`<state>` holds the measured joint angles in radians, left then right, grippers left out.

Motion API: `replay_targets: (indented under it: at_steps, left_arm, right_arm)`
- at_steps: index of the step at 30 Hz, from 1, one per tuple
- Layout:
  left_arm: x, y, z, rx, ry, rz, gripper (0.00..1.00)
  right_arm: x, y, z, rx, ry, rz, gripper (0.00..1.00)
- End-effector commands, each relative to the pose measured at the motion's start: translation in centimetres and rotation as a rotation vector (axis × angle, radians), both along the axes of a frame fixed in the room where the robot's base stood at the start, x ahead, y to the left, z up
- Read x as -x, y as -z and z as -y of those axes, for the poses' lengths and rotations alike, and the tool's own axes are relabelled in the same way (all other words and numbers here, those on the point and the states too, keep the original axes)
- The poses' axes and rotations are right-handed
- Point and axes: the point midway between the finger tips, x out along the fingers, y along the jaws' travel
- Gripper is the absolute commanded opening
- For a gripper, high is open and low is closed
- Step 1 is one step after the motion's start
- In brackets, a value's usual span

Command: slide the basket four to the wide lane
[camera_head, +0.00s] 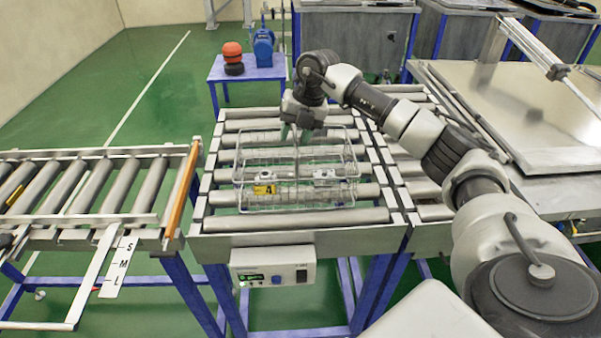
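The basket (300,201) is an open wire basket with a yellow tag marked 4 (265,189) on its near side. It stands upright on the roller conveyor (297,219) in the middle, with small metal parts inside. My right gripper (294,134) points down at the basket's far part, near its top wires. The fingers are small and partly merge with the wires, so I cannot tell whether they grip or touch it. My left gripper is not recognisable in view. A strip marked S, M, L (119,262) hangs at the left conveyor (110,188).
An orange bar (182,188) stands along the edge between the left and middle conveyors. A control box (273,267) hangs at the front. My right arm spans the right side. A metal-topped table (530,110) is at right; a blue table (247,72) stands behind.

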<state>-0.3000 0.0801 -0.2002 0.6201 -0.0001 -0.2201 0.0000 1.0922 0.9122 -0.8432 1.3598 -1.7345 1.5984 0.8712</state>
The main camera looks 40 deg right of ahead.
Motion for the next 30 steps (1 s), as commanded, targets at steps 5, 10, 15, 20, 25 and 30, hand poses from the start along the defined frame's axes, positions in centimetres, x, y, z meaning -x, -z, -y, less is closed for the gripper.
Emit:
replay_targets:
  at_steps: [5,10,15,20,25,30]
  left_arm:
    - [0.0,0.0,0.0,0.0,0.0,0.0,0.4]
    - [0.0,0.0,0.0,0.0,0.0,0.0,0.4]
    - [0.0,-0.1,0.0,0.0,0.0,0.0,0.4]
    - [0.0,-0.3,0.0,0.0,0.0,0.0,0.4]
    - [0.0,-0.5,0.0,0.0,0.0,0.0,0.4]
    - [0.0,-0.7,0.0,0.0,0.0,0.0,0.4]
  right_arm:
    - [0.0,0.0,0.0,0.0,0.0,0.0,0.13]
    - [0.0,0.0,0.0,0.0,-0.001,0.0,0.0]
    - [-0.2,-0.3,0.1,-0.001,0.0,0.006,0.0]
    - [-1.0,-0.4,0.5,-0.003,0.0,0.006,0.0]
    - [-1.9,-0.3,1.0,-0.003,0.0,0.005,0.0]
    - [-2.9,-0.3,1.6,-0.002,0.001,0.005,0.0]
